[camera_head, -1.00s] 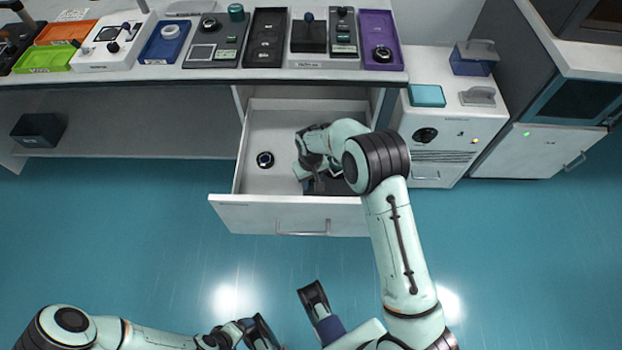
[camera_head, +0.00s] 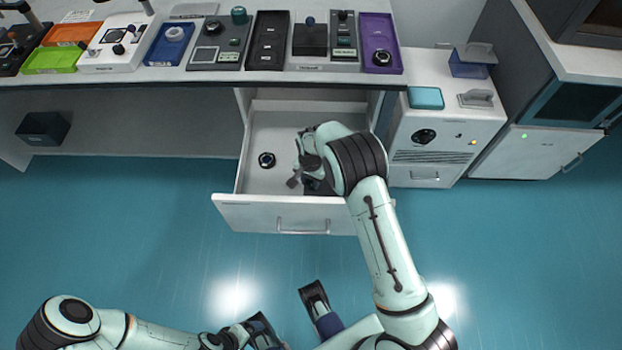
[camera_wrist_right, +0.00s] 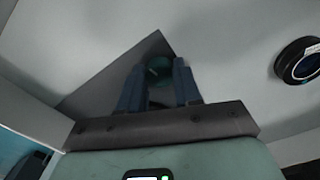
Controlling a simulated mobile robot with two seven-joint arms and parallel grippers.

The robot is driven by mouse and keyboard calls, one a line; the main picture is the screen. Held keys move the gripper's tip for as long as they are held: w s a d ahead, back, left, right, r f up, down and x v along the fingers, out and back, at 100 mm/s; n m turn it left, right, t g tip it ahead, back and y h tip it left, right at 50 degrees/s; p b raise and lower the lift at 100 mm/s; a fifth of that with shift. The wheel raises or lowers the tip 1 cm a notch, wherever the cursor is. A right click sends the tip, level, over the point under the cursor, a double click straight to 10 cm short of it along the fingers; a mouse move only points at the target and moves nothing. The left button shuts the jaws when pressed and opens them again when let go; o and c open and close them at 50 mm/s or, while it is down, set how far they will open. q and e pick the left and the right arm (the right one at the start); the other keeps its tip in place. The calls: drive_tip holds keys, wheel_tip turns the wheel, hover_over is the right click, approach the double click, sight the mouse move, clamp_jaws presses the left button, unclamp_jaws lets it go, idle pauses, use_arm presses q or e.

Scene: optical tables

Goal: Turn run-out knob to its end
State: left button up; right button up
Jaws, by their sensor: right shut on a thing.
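A dark green round knob (camera_wrist_right: 158,72) sits between the two blue-grey fingers of my right gripper (camera_wrist_right: 158,85) in the right wrist view. The fingers are closed on its sides. A dark grey flat surface lies behind it. In the head view my right gripper (camera_head: 303,178) is inside the open drawer (camera_head: 255,183), over a dark box (camera_head: 320,188) that my arm mostly covers. The knob is hidden there, and no label or pointer on it can be read. My left gripper (camera_head: 262,330) is low in the head view, away from the drawer; its opening is unclear.
A dark round part (camera_head: 267,160) lies in the drawer left of my right gripper, also visible in the right wrist view (camera_wrist_right: 298,62). The drawer walls surround the hand. The bench above holds several trays and devices. A white cabinet (camera_head: 445,130) stands to the right.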

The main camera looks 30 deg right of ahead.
sight(311, 182)
drive_tip(key=shift+m, duration=0.9)
drive_tip(key=o, duration=1)
drive_tip(key=shift+o, duration=0.2)
wheel_tip(311, 182, up, 14)
drive_tip(key=p, duration=0.2)
drive_tip(key=shift+f+p, duration=0.25)
drive_tip(key=shift+p, duration=0.1)
